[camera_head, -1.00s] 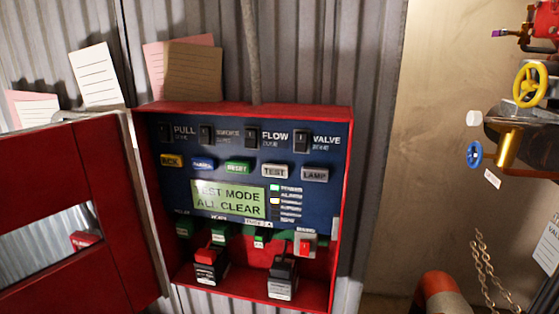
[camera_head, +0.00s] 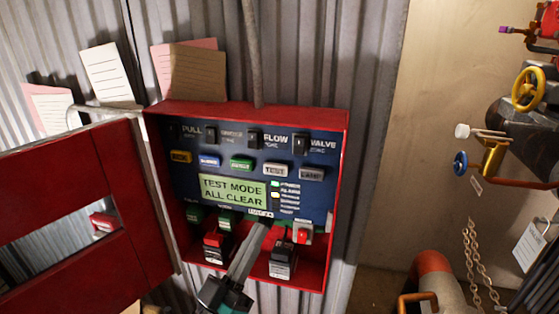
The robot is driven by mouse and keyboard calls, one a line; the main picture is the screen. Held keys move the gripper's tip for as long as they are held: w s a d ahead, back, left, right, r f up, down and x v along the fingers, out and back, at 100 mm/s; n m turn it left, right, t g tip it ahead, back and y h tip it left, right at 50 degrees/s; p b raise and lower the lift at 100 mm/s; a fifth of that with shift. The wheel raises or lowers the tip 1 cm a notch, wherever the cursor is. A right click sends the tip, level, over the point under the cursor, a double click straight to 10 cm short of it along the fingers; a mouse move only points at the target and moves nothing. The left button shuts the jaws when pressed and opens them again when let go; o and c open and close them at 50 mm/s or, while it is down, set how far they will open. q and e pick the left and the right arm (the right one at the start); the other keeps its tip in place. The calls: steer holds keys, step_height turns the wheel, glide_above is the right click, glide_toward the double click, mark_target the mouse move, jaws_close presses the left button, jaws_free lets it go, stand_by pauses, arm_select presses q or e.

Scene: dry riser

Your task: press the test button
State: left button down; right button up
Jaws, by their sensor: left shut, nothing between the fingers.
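The grey-white TEST button (camera_head: 275,170) sits in the button row of the blue panel (camera_head: 322,193) inside an open red cabinet (camera_head: 230,108). The panel's lit display (camera_head: 233,190) reads TEST MODE ALL CLEAR. My left gripper (camera_head: 264,232) reaches up from the bottom, in front of the cabinet's lower part. It is shut and empty, with its tips below the TEST button and apart from it in the picture. It hides part of the lower panel and the cabinet floor. My right gripper is out of view.
The red cabinet door (camera_head: 100,170) stands open at the left. The LAMP button (camera_head: 311,174) and green RESET button (camera_head: 241,164) flank TEST. Black and red blocks (camera_head: 283,260) sit in the cabinet bottom. Pipes with a yellow valve wheel (camera_head: 528,90) are at the right.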

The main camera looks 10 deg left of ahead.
mark_target(276, 169)
arm_select(q)
step_height(276, 169, up, 6)
steer(key=s+t, duration=0.1)
steer(key=s, duration=0.1)
steer(key=shift+d+n+t+p, duration=0.15)
steer(key=shift+n+t+p, duration=0.15)
steer(key=shift+n, duration=0.1)
steer(key=shift+w+d+b, duration=0.15)
steer(key=shift+w+b, duration=1.75)
steer(key=shift+w, duration=2.55)
steer(key=shift+w+f, duration=0.1)
steer(key=shift+w, duration=0.35)
